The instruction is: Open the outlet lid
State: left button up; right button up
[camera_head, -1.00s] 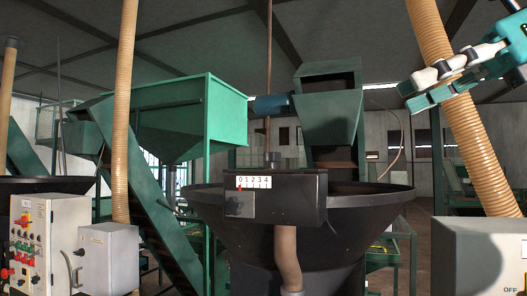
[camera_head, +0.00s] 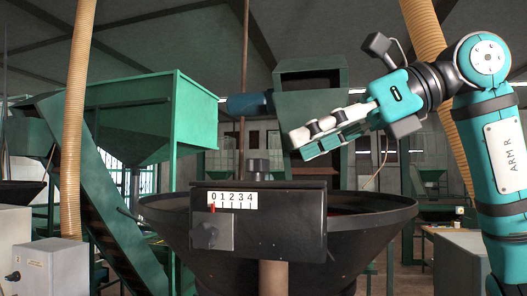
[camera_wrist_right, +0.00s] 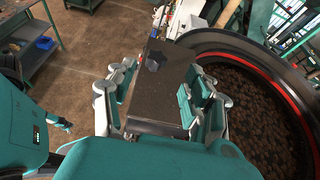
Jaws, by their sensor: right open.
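A black box (camera_head: 285,200) with a white 0–4 scale (camera_head: 232,200) stands at the front of a round black hopper. Its red pointer is near 0. A grey plate with a dark knob (camera_head: 208,235) is on its front, and a dark knob (camera_head: 258,168) stands on top. I cannot tell which part is the outlet lid. My right gripper (camera_head: 307,145) is open and empty, above the box's right end. In the right wrist view the box top (camera_wrist_right: 160,90) shows below and between its fingers. A teal part at that view's left may be my left gripper (camera_wrist_right: 62,123); its jaws are unclear.
The hopper (camera_head: 385,212) has a wide rim; the right wrist view shows brown pieces (camera_wrist_right: 255,110) inside. A pipe (camera_head: 272,275) runs below the box. A green chute (camera_head: 318,110) stands behind. Grey cabinets (camera_head: 35,262) are at the lower left.

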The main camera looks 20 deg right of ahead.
jog(key=p+x, duration=0.1)
jog(key=x, duration=0.4)
jog(key=shift+s+a+r, duration=0.1)
jog(key=shift+r, duration=0.05)
jog(key=shift+a, duration=0.35)
jog(key=shift+w+a+f, duration=0.4)
jog(key=shift+w+f, duration=0.05)
jog(key=shift+s, duration=0.1)
jog(key=c, duration=0.9)
jog(key=shift+c, duration=0.8)
pick_arm(q)
jog(key=w+r, duration=0.2)
jog(key=shift+w+t, duration=0.3)
jog(key=shift+w, duration=0.05)
pick_arm(e)
grip_shut()
pick_arm(q)
jog(key=shift+s, duration=0.1)
